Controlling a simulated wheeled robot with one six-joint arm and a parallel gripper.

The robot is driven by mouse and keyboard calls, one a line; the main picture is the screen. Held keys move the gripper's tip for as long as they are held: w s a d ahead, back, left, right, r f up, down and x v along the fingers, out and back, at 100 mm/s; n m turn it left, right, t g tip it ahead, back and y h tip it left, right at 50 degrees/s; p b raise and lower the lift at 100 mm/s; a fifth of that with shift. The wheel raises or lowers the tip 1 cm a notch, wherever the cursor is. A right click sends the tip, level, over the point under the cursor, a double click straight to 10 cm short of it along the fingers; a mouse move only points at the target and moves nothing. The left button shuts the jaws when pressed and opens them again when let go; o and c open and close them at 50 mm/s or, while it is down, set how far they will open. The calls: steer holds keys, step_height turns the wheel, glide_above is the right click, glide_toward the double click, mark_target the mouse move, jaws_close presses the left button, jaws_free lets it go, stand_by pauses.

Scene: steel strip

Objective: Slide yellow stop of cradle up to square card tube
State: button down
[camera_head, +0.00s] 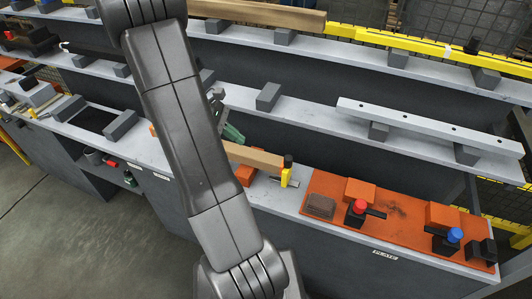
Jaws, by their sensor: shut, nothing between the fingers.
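The yellow stop (287,177) stands upright on the shelf right of my arm, with a black knob on top and a thin metal strip at its foot. The square card tube (254,156) is a tan bar lying just left of the stop. Its right end is close to the stop; I cannot tell whether they touch. My arm hides the tube's left part and much of the cradle. My gripper does not show clearly. A green and dark grey part (232,132) peeks out behind my arm; I cannot tell what it belongs to.
An orange mat (335,226) to the right holds a brown block (320,206), a red-topped device (358,211) and a blue-topped device (449,240). A pale drilled bar (430,125) rests on grey blocks behind. A yellow rail (415,46) runs at the back.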

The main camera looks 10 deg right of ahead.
mark_target(284, 161)
steer(key=x, duration=0.9)
steer(key=shift+s+d+f+b, duration=0.15)
steer(key=shift+d+f+b, duration=0.1)
steer(key=shift+b, duration=0.05)
steer(key=d, duration=0.1)
steer(key=s+d, duration=0.1)
steer(key=d, duration=0.1)
steer(key=shift+d, duration=0.5)
steer(key=shift+s+d, duration=0.3)
steer(key=shift+d, duration=0.35)
steer(key=shift+a, duration=0.1)
